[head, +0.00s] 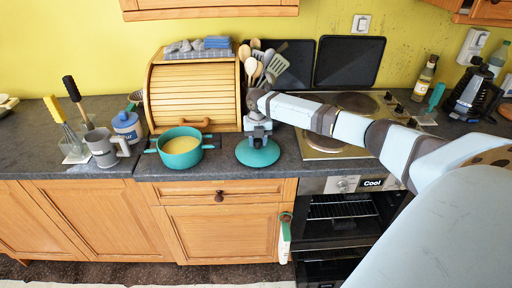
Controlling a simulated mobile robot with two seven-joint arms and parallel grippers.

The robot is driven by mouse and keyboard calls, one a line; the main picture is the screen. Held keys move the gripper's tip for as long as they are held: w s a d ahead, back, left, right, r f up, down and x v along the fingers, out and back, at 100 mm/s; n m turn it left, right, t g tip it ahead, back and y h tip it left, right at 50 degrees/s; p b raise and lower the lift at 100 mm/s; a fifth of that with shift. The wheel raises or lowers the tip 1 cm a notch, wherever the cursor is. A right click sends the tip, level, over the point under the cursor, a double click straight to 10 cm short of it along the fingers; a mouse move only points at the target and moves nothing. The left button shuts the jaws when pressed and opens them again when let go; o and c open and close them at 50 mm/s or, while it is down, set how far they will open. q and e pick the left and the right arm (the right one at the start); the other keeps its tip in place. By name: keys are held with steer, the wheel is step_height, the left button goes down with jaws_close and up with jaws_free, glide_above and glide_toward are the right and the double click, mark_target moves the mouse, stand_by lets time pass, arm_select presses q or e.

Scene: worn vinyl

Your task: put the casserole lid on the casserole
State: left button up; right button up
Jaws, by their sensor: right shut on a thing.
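The teal casserole (180,157) stands uncovered on the dark counter in front of the wooden bread box, with yellow content inside. The round teal casserole lid (258,157) is to its right, above or on the counter near the front edge; I cannot tell whether it touches the counter. My right gripper (258,138) points down over the lid's middle and is shut on it, hiding the knob. The lid and the casserole are apart. My left gripper is not in view.
The bread box (195,92) stands behind the casserole. A grey mug (104,147) and a blue-lidded jar (127,125) are to its left. The hob (335,145) lies to the right, under my right arm. The oven (335,210) below appears open.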

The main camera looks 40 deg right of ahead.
steer(key=shift+r+p, duration=0.35)
steer(key=shift+r, duration=0.05)
steer(key=shift+r+p, duration=1.6)
steer(key=shift+r, duration=0.1)
